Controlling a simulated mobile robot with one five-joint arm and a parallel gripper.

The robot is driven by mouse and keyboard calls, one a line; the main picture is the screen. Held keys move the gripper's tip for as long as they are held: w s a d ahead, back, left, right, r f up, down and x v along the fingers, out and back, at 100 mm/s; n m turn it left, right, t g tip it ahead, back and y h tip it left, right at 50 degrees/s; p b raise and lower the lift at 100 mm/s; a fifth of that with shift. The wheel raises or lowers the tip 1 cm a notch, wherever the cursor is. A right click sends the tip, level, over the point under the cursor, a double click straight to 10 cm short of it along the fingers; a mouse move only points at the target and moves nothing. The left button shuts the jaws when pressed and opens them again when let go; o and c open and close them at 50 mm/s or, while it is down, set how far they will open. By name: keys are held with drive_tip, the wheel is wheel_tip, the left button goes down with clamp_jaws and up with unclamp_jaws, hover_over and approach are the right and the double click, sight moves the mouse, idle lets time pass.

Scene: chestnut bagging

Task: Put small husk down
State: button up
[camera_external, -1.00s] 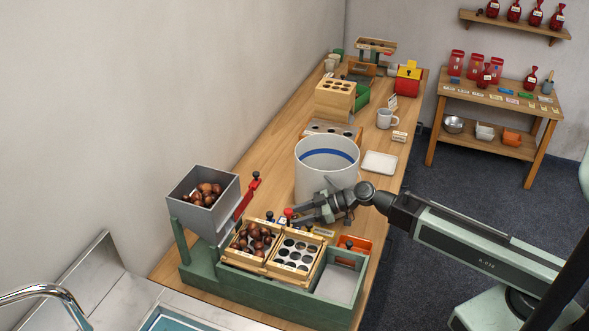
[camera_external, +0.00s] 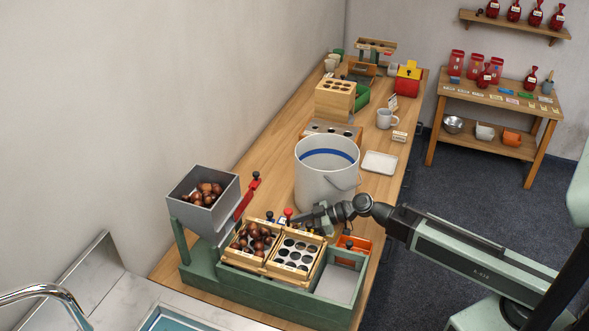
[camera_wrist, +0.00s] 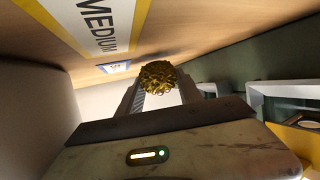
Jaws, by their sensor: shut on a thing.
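In the wrist view a small, spiky yellow-brown husk (camera_wrist: 157,75) sits between the fingertips of my gripper (camera_wrist: 158,84), which is shut on it. In the external view my gripper (camera_external: 306,220) is low, in front of the white bucket and behind the wooden hole trays, near the red knob (camera_external: 288,212). The husk cannot be made out in the external view. In the wrist view a wooden surface with a yellow-edged MEDIUM label (camera_wrist: 104,22) is close by, with a small blue-edged label (camera_wrist: 115,67) beyond it. Whether the husk touches anything is unclear.
The white bucket (camera_external: 325,183) stands just behind my gripper. In front are a chestnut tray (camera_external: 254,240), a tray with holes (camera_external: 296,252) and the green stand (camera_external: 240,285). A grey hopper of chestnuts (camera_external: 204,207) is at left. An orange bin (camera_external: 356,246) is at right.

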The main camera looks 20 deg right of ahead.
drive_tip(key=shift+f+b, duration=0.35)
drive_tip(key=shift+f, duration=0.05)
drive_tip(key=o, duration=1.4)
